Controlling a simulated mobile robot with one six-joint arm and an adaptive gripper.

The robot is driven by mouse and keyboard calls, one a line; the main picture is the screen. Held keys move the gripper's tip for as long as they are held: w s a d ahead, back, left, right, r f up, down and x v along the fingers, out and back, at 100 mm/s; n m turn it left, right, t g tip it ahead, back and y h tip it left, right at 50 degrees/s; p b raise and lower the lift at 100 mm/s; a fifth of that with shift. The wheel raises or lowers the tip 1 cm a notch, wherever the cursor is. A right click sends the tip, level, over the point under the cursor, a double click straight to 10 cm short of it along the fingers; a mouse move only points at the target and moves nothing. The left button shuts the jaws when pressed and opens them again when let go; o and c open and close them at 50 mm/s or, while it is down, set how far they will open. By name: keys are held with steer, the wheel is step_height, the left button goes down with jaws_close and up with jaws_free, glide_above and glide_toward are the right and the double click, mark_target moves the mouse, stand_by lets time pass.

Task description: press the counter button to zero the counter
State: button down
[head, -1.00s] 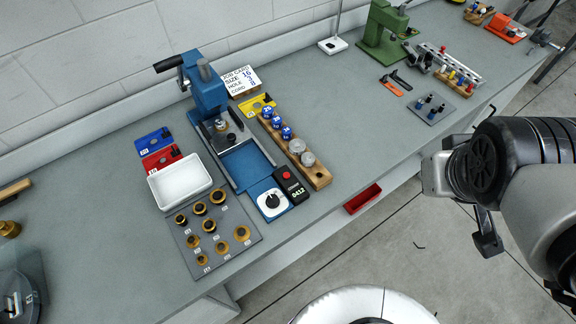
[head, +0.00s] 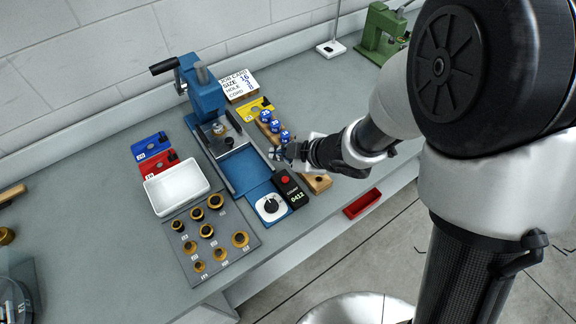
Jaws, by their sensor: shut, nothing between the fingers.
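The counter (head: 295,196) is a black box on the bench, right of the white dial on its blue plate. Its display reads 0412 in green. Its red button (head: 285,180) is on the top face toward the far end. My gripper (head: 275,153) is shut and empty. In the picture its fingertips are just above the counter's far end, between the blue press and the wooden block. I cannot tell its height above the bench. My gripper and wrist hide much of the wooden block.
The blue press (head: 205,95) stands behind left, with a job card beside it. The wooden block (head: 318,183) with blue-topped pieces runs along the right of the counter. A white tray (head: 172,190), a grey plate of brass rings (head: 250,247) and a dial (head: 270,205) lie to the left.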

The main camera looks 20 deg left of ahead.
steer(key=b, duration=0.8)
glide_above(284, 181)
step_height(284, 181, down, 8)
steer(key=shift+s+r, duration=0.1)
steer(key=shift+r, duration=0.1)
steer(key=shift+f, duration=0.6)
steer(key=shift+f+b, duration=0.15)
steer(key=shift+b, duration=0.2)
steer(key=shift+f, duration=0.3)
steer(key=shift+f+b, duration=0.4)
steer(key=shift+f, duration=0.05)
stand_by(0.8)
steer(key=shift+r, duration=0.1)
steer(key=shift+r+p, duration=0.8)
steer(key=shift+p, duration=0.1)
